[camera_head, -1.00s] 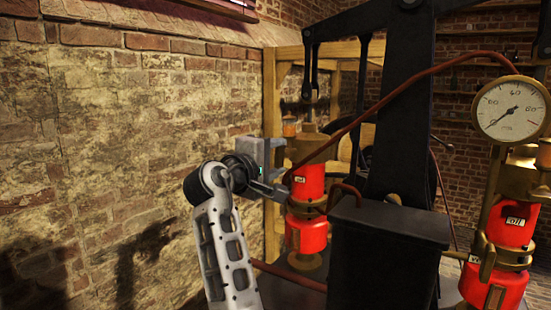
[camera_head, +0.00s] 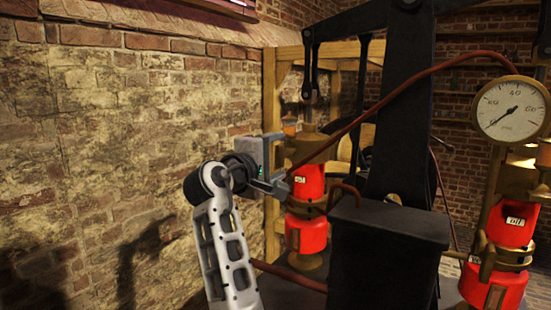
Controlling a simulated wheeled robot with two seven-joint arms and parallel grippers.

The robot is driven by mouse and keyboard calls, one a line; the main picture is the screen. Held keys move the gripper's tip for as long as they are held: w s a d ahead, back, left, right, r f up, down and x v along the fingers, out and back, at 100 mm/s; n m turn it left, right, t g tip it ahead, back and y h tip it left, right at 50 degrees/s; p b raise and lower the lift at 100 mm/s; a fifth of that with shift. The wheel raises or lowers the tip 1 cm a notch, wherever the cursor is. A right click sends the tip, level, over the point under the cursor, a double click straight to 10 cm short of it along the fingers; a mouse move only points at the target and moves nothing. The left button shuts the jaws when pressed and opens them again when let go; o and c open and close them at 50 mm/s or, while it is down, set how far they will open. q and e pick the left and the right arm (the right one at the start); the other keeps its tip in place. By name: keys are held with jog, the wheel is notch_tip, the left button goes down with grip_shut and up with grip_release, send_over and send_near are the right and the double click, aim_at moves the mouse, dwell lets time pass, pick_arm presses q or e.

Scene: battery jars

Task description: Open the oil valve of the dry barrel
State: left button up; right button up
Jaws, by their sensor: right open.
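A red barrel (camera_head: 309,181) with brass fittings and a small white label stands left of the black machine. A small amber glass jar (camera_head: 289,126) sits by its top, partly behind my gripper. My right gripper (camera_head: 283,166) is open at the left side of this barrel's upper part, its fingers pointing right at the brass collar. I cannot tell whether it touches. A second red barrel (camera_head: 513,224), labelled "oil", stands at the far right. I cannot make out an oil valve, nor tell which barrel is dry. My left gripper is not in view.
A black beam machine (camera_head: 405,120) and a dark box (camera_head: 388,250) stand right of the near barrel. A copper pipe (camera_head: 400,92) arches to the right, near a round gauge (camera_head: 511,109). A wooden frame (camera_head: 271,100) and brick wall (camera_head: 130,150) lie behind and left.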

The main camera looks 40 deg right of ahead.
jog(key=shift+a, duration=0.35)
pick_arm(q)
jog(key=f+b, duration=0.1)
jog(key=b, duration=0.1)
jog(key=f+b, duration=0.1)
jog(key=b, duration=0.1)
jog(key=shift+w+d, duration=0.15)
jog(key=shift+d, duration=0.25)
pick_arm(e)
jog(key=v, duration=1.5)
jog(key=shift+s, duration=0.1)
